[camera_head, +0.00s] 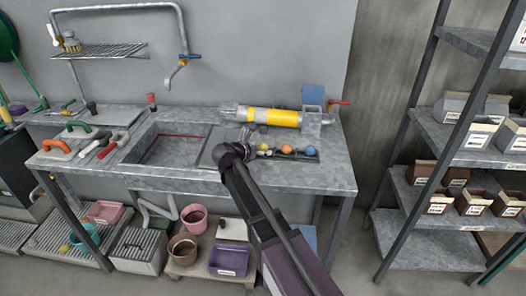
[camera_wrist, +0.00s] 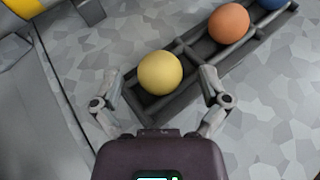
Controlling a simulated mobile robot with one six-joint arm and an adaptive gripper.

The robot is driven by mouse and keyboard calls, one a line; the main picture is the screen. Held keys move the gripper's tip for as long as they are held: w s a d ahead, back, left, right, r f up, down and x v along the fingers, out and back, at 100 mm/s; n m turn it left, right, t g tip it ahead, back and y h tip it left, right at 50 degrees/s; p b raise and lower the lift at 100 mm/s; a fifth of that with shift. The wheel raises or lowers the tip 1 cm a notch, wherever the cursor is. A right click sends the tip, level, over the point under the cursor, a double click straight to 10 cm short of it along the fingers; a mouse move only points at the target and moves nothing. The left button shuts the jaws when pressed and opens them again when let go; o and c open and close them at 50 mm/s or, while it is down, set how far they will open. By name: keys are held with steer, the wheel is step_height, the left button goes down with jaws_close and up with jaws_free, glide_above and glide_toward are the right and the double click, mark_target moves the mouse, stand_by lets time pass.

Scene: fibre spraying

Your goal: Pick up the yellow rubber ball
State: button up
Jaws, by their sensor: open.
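The yellow rubber ball (camera_wrist: 160,73) sits in the left end compartment of a dark tray (camera_wrist: 184,101) on the metal worktop. In the head view the yellow ball (camera_head: 262,148) is partly hidden by my gripper. My gripper (camera_wrist: 163,82) is open, with one finger on each side of the yellow ball in the wrist view. It is empty, and I cannot tell whether the fingers touch the ball or tray. In the head view my gripper (camera_head: 248,140) is just left of the tray.
An orange ball (camera_wrist: 229,24) and a blue ball (camera_head: 310,151) sit in the same tray to the right. A yellow and silver cylinder (camera_head: 270,117) lies behind the tray. A sink (camera_head: 170,150) is to the left. Shelves (camera_head: 455,190) stand at the right.

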steer(key=shift+w+d+f, duration=0.1)
steer(key=shift+w+d, duration=0.05)
steer(key=shift+w, duration=0.1)
steer(key=shift+c, duration=0.2)
steer(key=c, duration=1)
